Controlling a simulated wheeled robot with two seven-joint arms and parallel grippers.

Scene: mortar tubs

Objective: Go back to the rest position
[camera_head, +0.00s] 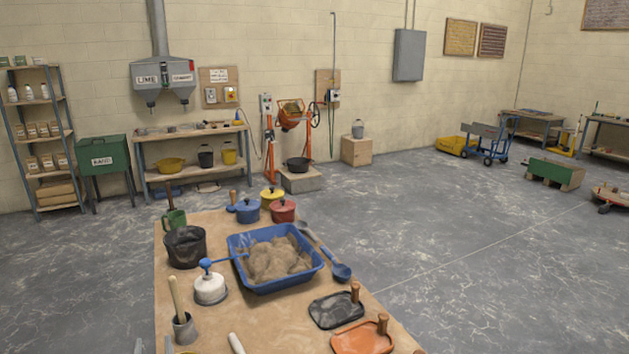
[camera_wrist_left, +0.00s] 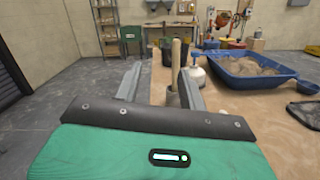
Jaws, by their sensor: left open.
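My left gripper (camera_head: 153,344) shows only as two grey finger ends at the bottom edge of the head view, by the table's near left corner. In the left wrist view, my left gripper (camera_wrist_left: 160,84) is open, its two grey fingers apart with nothing held between them. A grey cup (camera_head: 185,330) with a wooden-handled tool (camera_head: 175,297) stands just ahead of it. In the left wrist view the wooden handle (camera_wrist_left: 176,62) appears between the fingers but beyond them. My right gripper is in neither view.
The wooden table (camera_head: 190,225) holds a blue tub (camera_head: 242,280) of sand-coloured material, a black bucket (camera_head: 185,248), a white container (camera_head: 210,290), lidded pots (camera_head: 283,210), a blue ladle (camera_head: 340,271), and black (camera_head: 335,311) and orange (camera_head: 360,340) floats. Open floor lies to the right.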

